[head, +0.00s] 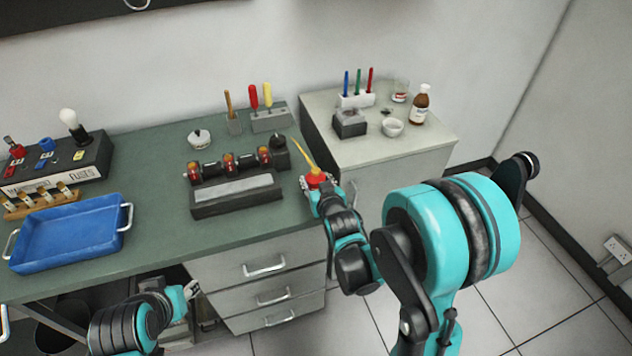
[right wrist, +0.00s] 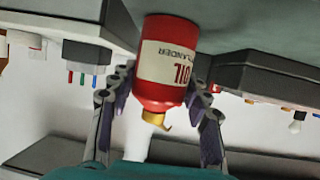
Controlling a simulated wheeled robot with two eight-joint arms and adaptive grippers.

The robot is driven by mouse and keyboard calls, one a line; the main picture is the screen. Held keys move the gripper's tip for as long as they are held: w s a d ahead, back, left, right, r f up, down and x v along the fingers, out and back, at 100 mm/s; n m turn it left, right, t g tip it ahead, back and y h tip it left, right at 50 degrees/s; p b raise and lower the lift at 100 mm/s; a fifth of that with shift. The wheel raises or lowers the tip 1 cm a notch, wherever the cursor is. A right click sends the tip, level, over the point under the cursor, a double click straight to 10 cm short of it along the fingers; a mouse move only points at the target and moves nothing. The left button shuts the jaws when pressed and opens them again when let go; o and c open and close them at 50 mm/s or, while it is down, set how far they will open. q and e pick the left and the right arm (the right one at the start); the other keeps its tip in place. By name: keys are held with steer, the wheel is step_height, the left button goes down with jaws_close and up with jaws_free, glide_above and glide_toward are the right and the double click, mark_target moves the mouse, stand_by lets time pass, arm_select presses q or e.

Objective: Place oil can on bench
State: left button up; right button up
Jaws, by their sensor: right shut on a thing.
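The oil can (head: 317,179) is red with a yellow spout, at the front right edge of the green bench (head: 150,245) in the head view. My right gripper (head: 322,190) is shut on it, one finger on each side. In the right wrist view the oil can (right wrist: 163,80) appears upside down, its cream label reading OIL, between the fingers of the right gripper (right wrist: 165,110). Its base is close to the green surface; I cannot tell whether it touches. My left gripper (head: 188,292) is low, in front of the bench drawers; its finger opening is unclear.
A blue tray (head: 70,235) and fuse box (head: 60,165) are further left. A screwdriver holder (head: 270,120) stands behind. A pale cabinet (head: 375,155) with a bottle (head: 420,104) is right. Bare bench lies between tray and rack.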

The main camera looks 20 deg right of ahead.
steer(key=o, duration=1.1)
steer(key=shift+f, duration=0.15)
steer(key=shift+o, duration=0.2)
steer(key=shift+s+r, duration=0.25)
steer(key=shift+r, duration=0.1)
steer(key=s+r+g+p, duration=0.1)
steer(key=s+r+g, duration=0.2)
steer(key=s, duration=0.9)
steer(key=s+a+r+g+p, duration=0.1)
steer(key=s+r+g+p, duration=0.1)
steer(key=s, duration=1)
step_height(320, 180, up, 2)
steer(key=shift+s+r+n+g, duration=0.15)
steer(key=shift+n+g, duration=0.15)
steer(key=shift+g, duration=0.5)
steer(key=shift+a, duration=0.1)
